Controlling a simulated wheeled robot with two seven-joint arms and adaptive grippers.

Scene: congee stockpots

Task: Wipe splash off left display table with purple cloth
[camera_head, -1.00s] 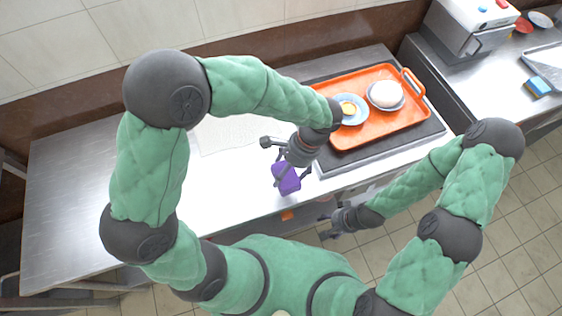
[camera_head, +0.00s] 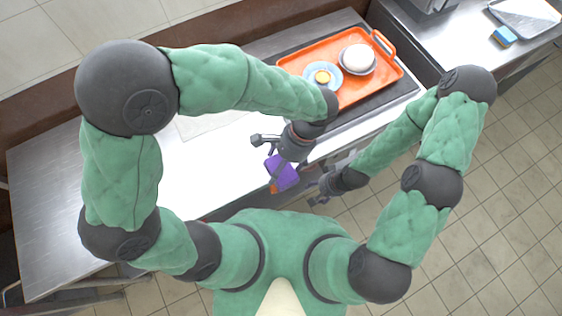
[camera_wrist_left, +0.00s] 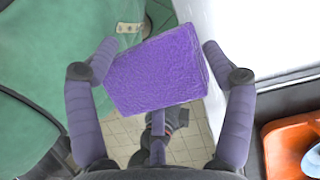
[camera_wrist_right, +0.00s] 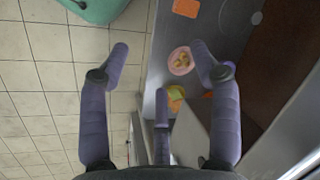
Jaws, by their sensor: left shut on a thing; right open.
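The purple cloth (camera_head: 282,173) is a folded block held in my left gripper (camera_head: 279,160), over the front edge of the steel display table (camera_head: 195,185). In the left wrist view the cloth (camera_wrist_left: 157,70) sits between the two fingers of the left gripper (camera_wrist_left: 157,73), with floor and my own body below it. My right gripper (camera_head: 317,192) is open and empty, in front of the table edge above the floor. In the right wrist view its fingers (camera_wrist_right: 160,55) are apart with nothing between them. I cannot make out a splash; my left arm covers part of the tabletop.
An orange tray (camera_head: 360,98) with a blue-rimmed saucer (camera_head: 335,84) and a white bowl (camera_head: 356,59) sits on the table's right part. A second counter (camera_head: 440,50) at right holds a metal tray (camera_head: 525,17) and a blue sponge (camera_head: 504,37). The table's left part is clear.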

